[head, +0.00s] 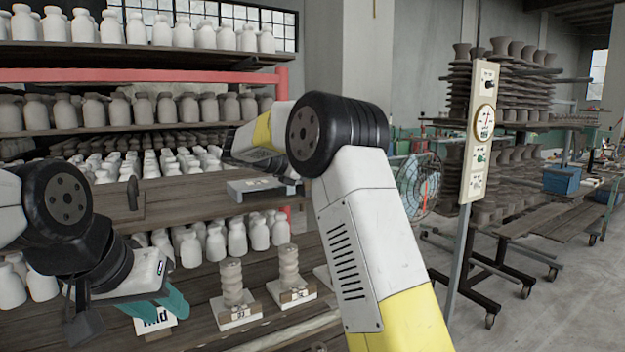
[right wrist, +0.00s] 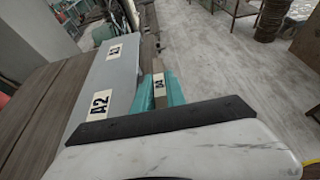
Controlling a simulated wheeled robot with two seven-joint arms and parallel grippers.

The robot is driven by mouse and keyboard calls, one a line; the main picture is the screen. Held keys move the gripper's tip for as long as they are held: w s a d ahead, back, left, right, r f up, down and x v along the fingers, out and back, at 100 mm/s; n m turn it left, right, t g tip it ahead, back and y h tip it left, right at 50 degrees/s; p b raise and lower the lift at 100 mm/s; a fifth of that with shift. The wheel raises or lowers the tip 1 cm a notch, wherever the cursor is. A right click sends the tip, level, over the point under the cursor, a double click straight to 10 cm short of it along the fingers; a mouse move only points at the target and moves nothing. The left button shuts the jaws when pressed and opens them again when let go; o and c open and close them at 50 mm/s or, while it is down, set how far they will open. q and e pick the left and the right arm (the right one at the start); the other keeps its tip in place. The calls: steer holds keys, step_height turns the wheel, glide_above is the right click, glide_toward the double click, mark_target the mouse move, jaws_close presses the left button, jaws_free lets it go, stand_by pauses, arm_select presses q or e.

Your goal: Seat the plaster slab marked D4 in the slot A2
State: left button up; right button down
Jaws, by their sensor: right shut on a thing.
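The plaster slab marked D4 (right wrist: 158,86) shows in the right wrist view as a narrow block with a label. My right gripper (right wrist: 159,92) is shut on it, with a teal finger on each side. The grey rack (right wrist: 108,76) stands just left of the gripper, with labels A1 (right wrist: 114,52) and A2 (right wrist: 98,105) on top. The slot openings cannot be made out. In the head view the rack (head: 250,188) sits on a plank, and my right arm hides the gripper and slab. My left gripper (head: 172,306) hangs low at the left by a white card; its finger gap is unclear.
Two ribbed clay pieces stand on white plates (head: 236,310) (head: 290,292) on the lower plank. Shelves of white bottles (head: 150,110) fill the back left. A post with a gauge panel (head: 482,130) stands right of my right arm.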

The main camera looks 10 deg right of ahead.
steer(key=shift+w+a, duration=0.3)
steer(key=shift+w, duration=0.6)
steer(key=c, duration=1.3)
jaws_free()
steer(key=shift+r, duration=0.1)
steer(key=v, duration=0.7)
steer(key=shift+s+a+r, duration=0.1)
steer(key=shift+s+a, duration=0.1)
steer(key=shift+a, duration=0.15)
